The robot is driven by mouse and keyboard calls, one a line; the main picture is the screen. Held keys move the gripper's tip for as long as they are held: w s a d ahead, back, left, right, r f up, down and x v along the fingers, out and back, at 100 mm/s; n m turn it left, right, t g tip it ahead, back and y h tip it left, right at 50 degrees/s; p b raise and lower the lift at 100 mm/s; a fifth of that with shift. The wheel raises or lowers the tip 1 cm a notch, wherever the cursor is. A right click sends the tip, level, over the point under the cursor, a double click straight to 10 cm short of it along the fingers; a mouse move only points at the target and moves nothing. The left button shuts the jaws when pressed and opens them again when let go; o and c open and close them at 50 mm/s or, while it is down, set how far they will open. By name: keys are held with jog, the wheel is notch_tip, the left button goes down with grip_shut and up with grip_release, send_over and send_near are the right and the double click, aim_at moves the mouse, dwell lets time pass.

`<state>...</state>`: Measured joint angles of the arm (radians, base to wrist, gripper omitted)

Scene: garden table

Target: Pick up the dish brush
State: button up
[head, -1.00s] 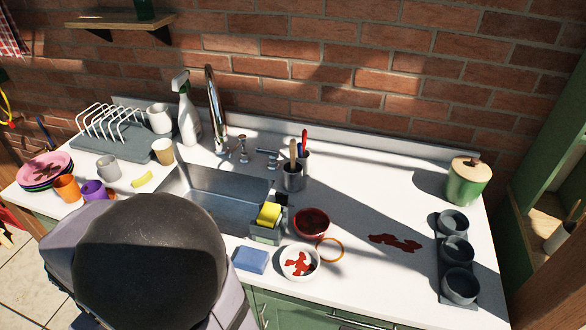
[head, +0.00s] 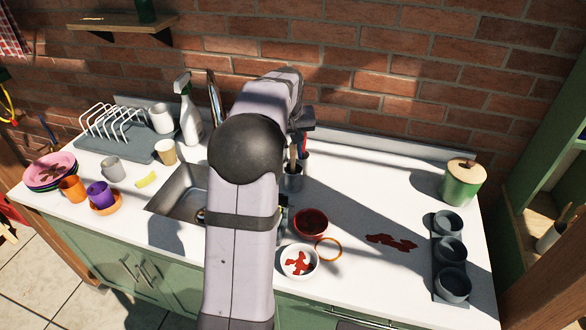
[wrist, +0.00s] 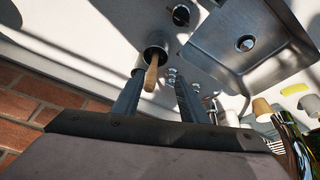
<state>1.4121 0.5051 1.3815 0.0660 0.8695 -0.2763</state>
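A wooden handle (head: 293,153), likely the dish brush's, stands in a metal holder (head: 293,182) behind the sink's right side; its lower end is hidden inside. The handle also shows in the wrist view (wrist: 152,72), with the holder (wrist: 155,42) around its base. My gripper (wrist: 160,80) is open and empty, with the handle's tip showing between its fingers, closer to the left one. I cannot tell whether they touch. In the head view my arm reaches over the counter and the gripper is partly hidden near the holder.
A red handle (head: 304,143) stands close behind the wooden one. My arm covers much of the sink (head: 182,188). A red bowl (head: 311,222) and a stained white bowl (head: 298,262) stand in front.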

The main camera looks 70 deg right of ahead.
aim_at(293, 154)
jog(key=shift+m+h, duration=0.4)
jog(key=shift+m, duration=0.4)
jog(key=d, duration=0.3)
jog(key=d+r, duration=0.1)
jog(key=shift+s+d+p, duration=0.3)
jog(key=shift+s+p, duration=0.05)
jog(key=shift+s, duration=0.05)
jog(key=shift+w+a+f+m, duration=0.1)
jog(key=shift+a+f+m, duration=0.05)
jog(key=shift+f, duration=0.35)
jog(key=shift+w+a+f+m, duration=0.1)
jog(key=shift+a+f+m, duration=0.05)
jog(key=shift+f, duration=0.3)
jog(key=shift+a+f+y, duration=0.25)
jog(key=shift+f+y, duration=0.05)
jog(key=shift+f, duration=0.05)
jog(key=shift+p+x, duration=1.85)
jog(key=shift+x, duration=1.75)
jog(key=shift+w, duration=0.1)
grip_shut()
